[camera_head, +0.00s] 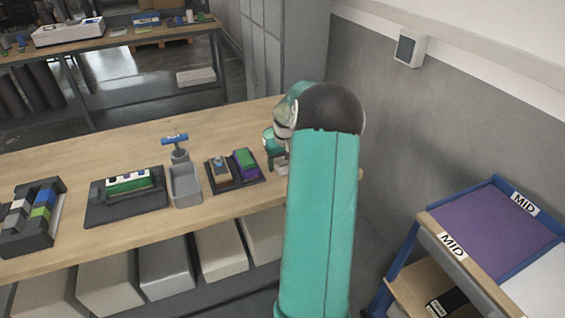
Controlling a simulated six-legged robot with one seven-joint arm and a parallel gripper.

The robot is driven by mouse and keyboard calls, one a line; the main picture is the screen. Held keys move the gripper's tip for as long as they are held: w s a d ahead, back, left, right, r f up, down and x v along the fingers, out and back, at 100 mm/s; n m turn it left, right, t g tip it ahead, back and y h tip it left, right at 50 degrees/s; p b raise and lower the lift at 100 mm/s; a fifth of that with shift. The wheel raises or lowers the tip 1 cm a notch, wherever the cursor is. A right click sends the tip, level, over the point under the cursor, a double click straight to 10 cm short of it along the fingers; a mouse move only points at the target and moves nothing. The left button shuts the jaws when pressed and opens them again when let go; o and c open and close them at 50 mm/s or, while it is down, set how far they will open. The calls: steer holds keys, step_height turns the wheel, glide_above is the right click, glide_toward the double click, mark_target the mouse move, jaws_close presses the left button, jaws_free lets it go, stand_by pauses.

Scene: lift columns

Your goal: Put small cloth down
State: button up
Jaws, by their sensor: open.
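My teal arm reaches up and over the wooden workbench (88,173), and its dark elbow covers part of the view. My gripper (281,169) is only partly visible, low over the right part of the bench, just right of a small dark tray (238,188). It is open. The tray holds a brown block (218,173) and a purple and green piece (246,162); I cannot tell whether either is cloth. No small cloth shows clearly, and my arm hides the bench behind it.
A grey open bin (185,187), a black tray with a green-and-white piece (128,183) and a dark rack of coloured blocks (33,215) stand further left. Grey boxes fill the shelf below. A blue-framed cart with a purple surface (490,230) marked MID stands at right.

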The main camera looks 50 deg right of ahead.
mark_target(285, 167)
step_height(285, 167, up, 12)
steer(key=s, duration=0.2)
steer(key=w+a+r+n, duration=0.1)
steer(key=w+a+r, duration=0.15)
steer(key=a, duration=0.45)
steer(key=w+a+r+n, duration=0.1)
steer(key=w+a+r, duration=0.1)
steer(key=a+r, duration=0.35)
steer(key=s+a+r+n+t, duration=0.1)
steer(key=s+a, duration=0.2)
steer(key=a, duration=0.6)
steer(key=s+a+r+n+t, duration=0.1)
steer(key=s+a, duration=0.1)
steer(key=a, duration=0.7)
steer(key=s+a+r+n+t, duration=0.1)
steer(key=s+a+r, duration=0.15)
steer(key=a, duration=0.65)
steer(key=s+a+f+n+t, duration=0.1)
steer(key=s+a+f, duration=0.2)
steer(key=s+a, duration=0.5)
steer(key=shift+s+a+f+y, duration=0.25)
steer(key=shift+s+a+y, duration=0.15)
steer(key=shift+a, duration=0.1)
steer(key=shift+c, duration=0.5)
